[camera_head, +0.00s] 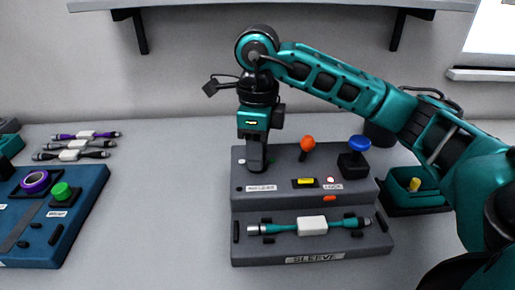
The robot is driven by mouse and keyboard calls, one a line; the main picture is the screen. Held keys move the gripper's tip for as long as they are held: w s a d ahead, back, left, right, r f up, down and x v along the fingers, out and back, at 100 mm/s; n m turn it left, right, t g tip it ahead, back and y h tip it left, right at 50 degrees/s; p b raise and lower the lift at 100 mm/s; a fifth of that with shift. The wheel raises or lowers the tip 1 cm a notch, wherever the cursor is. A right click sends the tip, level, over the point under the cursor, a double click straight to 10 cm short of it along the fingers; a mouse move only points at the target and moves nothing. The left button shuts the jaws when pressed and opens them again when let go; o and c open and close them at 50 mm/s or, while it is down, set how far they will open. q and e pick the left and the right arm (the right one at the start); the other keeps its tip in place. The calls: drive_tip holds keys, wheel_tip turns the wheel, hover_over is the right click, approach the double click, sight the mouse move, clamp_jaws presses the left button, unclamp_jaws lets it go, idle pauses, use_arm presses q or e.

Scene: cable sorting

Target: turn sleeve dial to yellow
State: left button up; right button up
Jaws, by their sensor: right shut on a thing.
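The grey stepped sleeve station (355,255) stands on the table at centre, with a "SLEEVE" label on its front. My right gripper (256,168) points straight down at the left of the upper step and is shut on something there. The dial itself does not show clearly; the gripper covers that spot. A small display window (305,182) to the right shows yellow. A teal cable (283,228) with a white sleeve (312,225) lies across the lower step. My left gripper is not in view.
An orange-knobbed lever (307,143) and a blue knob (359,144) stand on the upper step. A blue station (80,215) and several bundled cables (73,155) are at left. The table between is clear.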

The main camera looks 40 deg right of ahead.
idle(0.3)
drive_tip(key=o, duration=1)
drive_tip(key=shift+o, duration=0.2)
use_arm(q)
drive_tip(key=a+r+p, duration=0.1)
drive_tip(key=p, duration=0.1)
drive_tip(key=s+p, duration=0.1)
drive_tip(key=p, duration=0.1)
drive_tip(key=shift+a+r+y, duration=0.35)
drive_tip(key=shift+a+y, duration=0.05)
use_arm(e)
wheel_tip(320, 180, up, 13)
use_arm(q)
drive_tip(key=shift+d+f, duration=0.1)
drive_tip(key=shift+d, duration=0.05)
use_arm(e)
drive_tip(key=shift+f, duration=0.1)
